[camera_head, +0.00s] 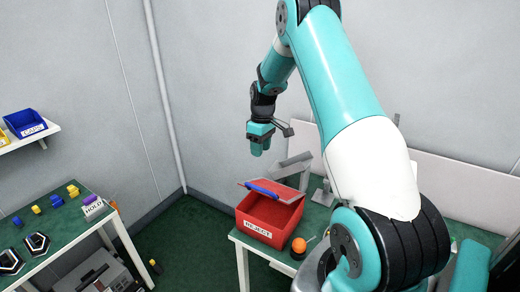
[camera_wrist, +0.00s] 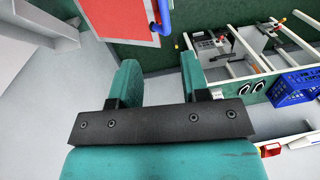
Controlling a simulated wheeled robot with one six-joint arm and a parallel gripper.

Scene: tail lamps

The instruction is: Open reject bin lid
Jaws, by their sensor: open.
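The red reject bin (camera_head: 262,233) stands on the green table and has a white REJECT label on its front. Its lid (camera_head: 284,191) is raised at a tilt, and red inner walls show below it. A blue handle (camera_head: 261,188) runs along the lid's edge. In the wrist view, a red panel (camera_wrist: 122,18), apparently the lid, is at the top, with the blue handle (camera_wrist: 167,17) at its right edge. My gripper (camera_head: 258,150) is above the bin, apart from lid and handle. Its fingers (camera_wrist: 161,78) are spread with nothing between them.
An orange ball (camera_head: 299,245) sits on a dark stand right of the bin. A grey bracket (camera_head: 294,164) rises behind it. A left table (camera_head: 62,228) holds small yellow and blue parts. A blue CAPS bin (camera_head: 25,124) sits on a wall shelf. Air around my gripper looks free.

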